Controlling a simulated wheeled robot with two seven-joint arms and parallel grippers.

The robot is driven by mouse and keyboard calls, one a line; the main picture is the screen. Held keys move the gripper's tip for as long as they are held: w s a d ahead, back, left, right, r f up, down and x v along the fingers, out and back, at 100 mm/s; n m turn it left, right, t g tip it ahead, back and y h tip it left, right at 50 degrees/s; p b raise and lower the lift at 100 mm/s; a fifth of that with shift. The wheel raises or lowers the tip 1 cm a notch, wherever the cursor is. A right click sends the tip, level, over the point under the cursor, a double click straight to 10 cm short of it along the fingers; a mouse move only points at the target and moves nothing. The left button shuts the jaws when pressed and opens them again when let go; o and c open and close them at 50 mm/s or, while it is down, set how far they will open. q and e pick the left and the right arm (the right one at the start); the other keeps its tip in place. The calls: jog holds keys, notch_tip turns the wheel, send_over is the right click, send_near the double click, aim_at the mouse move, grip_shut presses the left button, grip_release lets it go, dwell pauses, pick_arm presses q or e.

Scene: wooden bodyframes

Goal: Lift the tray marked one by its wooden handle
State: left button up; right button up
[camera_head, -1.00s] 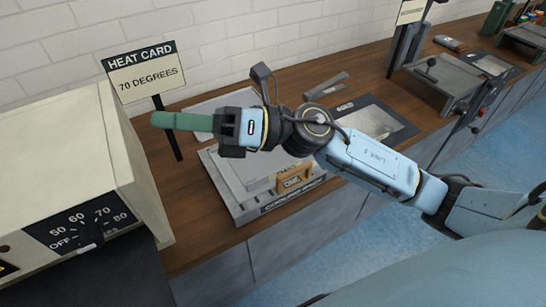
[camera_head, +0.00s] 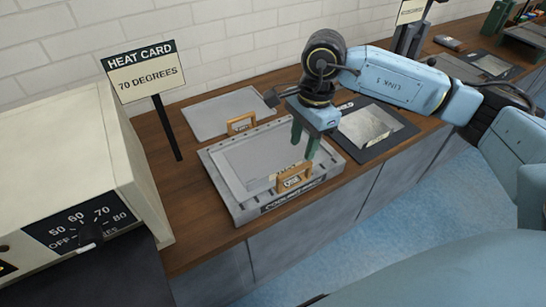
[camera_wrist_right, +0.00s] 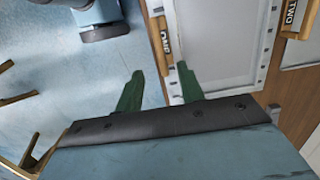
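The tray marked one (camera_head: 245,160) is a flat grey tray resting on the grey cooling station (camera_head: 240,213). Its wooden handle (camera_head: 294,179), with a ONE label, is at the front edge. The handle also shows in the right wrist view (camera_wrist_right: 160,48). My right gripper (camera_head: 304,151) points down, just above and behind the handle in the head view. Its two green fingers are apart with nothing between them, and they also show in the wrist view (camera_wrist_right: 158,80). My left gripper is not in view.
A second grey tray (camera_head: 220,108) with a wooden handle (camera_head: 242,122) lies behind, its label reading TWO in the wrist view (camera_wrist_right: 291,14). A heat card sign (camera_head: 145,72) reads 70 degrees. A cream oven with a dial (camera_head: 88,232) stands left. A dark-framed panel (camera_head: 370,127) lies right.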

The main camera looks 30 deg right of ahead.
aim_at(295, 168)
jog(key=f, duration=0.3)
jog(key=a+f, duration=0.1)
jog(key=f, duration=0.5)
jog(key=shift+a+f, duration=0.1)
jog(key=shift+a, duration=0.2)
grip_shut()
